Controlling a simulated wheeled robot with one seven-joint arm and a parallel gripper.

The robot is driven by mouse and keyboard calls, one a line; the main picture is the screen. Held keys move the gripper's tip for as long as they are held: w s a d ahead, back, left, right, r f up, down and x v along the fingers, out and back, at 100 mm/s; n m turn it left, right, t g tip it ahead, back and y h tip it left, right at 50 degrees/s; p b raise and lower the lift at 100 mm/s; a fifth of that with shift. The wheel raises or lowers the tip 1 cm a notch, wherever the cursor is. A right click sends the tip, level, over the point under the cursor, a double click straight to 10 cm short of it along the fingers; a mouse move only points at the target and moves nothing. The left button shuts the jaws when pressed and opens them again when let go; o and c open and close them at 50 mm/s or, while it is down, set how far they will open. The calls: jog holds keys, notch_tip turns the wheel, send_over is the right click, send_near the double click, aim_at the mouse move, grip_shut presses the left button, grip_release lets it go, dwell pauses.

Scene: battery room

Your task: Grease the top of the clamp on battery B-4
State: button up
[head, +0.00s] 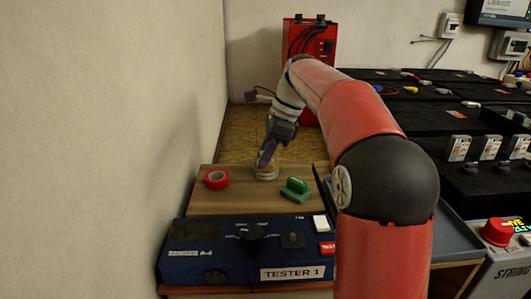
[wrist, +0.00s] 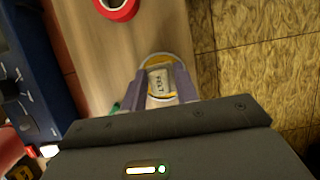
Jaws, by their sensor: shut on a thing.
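I cannot tell whether the block touches what is in the tin. Several black batteries (head: 435,118) stand at the right; I cannot read B-4 or single out its clamp.
A red tape roll (head: 216,180) lies left of the tin, and a green tool (head: 296,190) lies right of it. A blue box labelled TESTER 1 (head: 245,250) stands in front. A red unit with cables (head: 308,45) stands behind. A wall is close on the left.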

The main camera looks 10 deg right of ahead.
notch_tip(320, 180, up, 7)
jog(key=p, duration=0.8)
dwell(0.6)
